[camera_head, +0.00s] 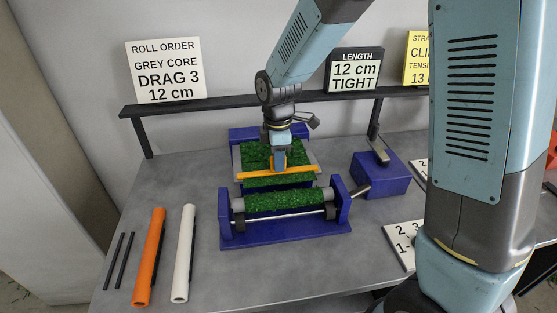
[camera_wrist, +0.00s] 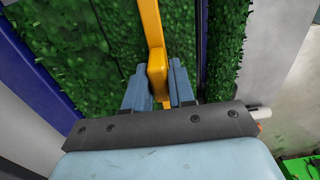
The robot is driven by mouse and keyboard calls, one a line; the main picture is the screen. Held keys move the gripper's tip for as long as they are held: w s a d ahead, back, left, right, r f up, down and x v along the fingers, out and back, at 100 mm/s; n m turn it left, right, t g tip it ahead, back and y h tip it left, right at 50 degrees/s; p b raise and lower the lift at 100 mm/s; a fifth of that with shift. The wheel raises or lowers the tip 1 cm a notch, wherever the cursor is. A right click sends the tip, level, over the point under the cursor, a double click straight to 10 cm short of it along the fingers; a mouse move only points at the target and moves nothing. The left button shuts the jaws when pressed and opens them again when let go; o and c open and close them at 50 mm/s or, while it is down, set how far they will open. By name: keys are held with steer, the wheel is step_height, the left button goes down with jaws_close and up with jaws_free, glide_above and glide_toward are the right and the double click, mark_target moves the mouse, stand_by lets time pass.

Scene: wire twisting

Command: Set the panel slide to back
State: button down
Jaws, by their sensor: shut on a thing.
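A blue fixture (camera_head: 285,234) stands on the table and holds a green turf-covered panel (camera_head: 255,152) with grey sides. A yellow-orange bar (camera_head: 304,171) lies across the panel near its front edge, just behind a green roller (camera_head: 285,201). My gripper (camera_head: 279,168) comes down from above onto the middle of the bar. In the wrist view the bar (camera_wrist: 151,25) runs away between the blue fingers (camera_wrist: 158,85), which are shut on its raised yellow tab. The fingers partly hide the tab. No part is labelled as the panel slide.
An orange tube (camera_head: 148,258), a white tube (camera_head: 183,254) and two dark rods (camera_head: 119,260) lie at left. A blue box (camera_head: 380,176) with a lever stands at right. A dark rail (camera_head: 220,105) with signs runs behind. My body blocks the right side. Bare table surrounds the fixture's left.

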steer(key=w, duration=0.3)
steer(key=w+a, duration=0.1)
steer(key=w, duration=0.2)
steer(key=shift+a, duration=0.15)
steer(key=shift+w+r, duration=0.1)
steer(key=shift+w, duration=0.25)
steer(key=c, duration=1)
jaws_free()
steer(key=shift+w, duration=0.1)
steer(key=shift+c, duration=0.2)
step_height(320, 180, up, 14)
steer(key=shift+f, duration=0.25)
